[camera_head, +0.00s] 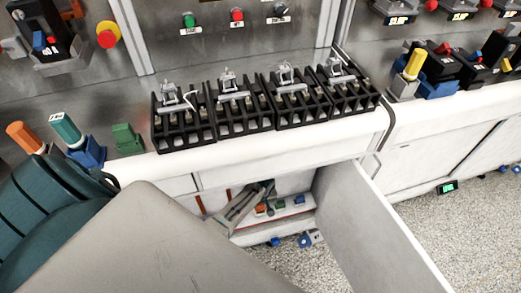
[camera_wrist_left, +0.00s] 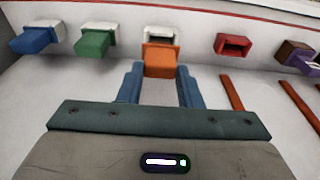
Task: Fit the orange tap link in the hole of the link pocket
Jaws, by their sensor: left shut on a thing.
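My left gripper (camera_wrist_left: 160,80) is shut on the orange tap link (camera_wrist_left: 160,60), with a blue finger on each side of it. The link lies right in front of a white link pocket (camera_wrist_left: 163,31) on the wall and covers its lower part. I cannot tell whether the link's tip is inside the hole. In the head view, grey gripper parts reach into the open cabinet below the counter, and an orange piece (camera_head: 261,209) shows there. My large grey arm link hides much of the cabinet's left side. My right gripper is not in view.
In the left wrist view, a green block (camera_wrist_left: 95,42) and a blue block (camera_wrist_left: 35,38) sit in pockets left of the link. An empty red pocket (camera_wrist_left: 233,44) and a purple block (camera_wrist_left: 304,62) are right. The open cabinet door (camera_head: 365,225) stands right of my arm.

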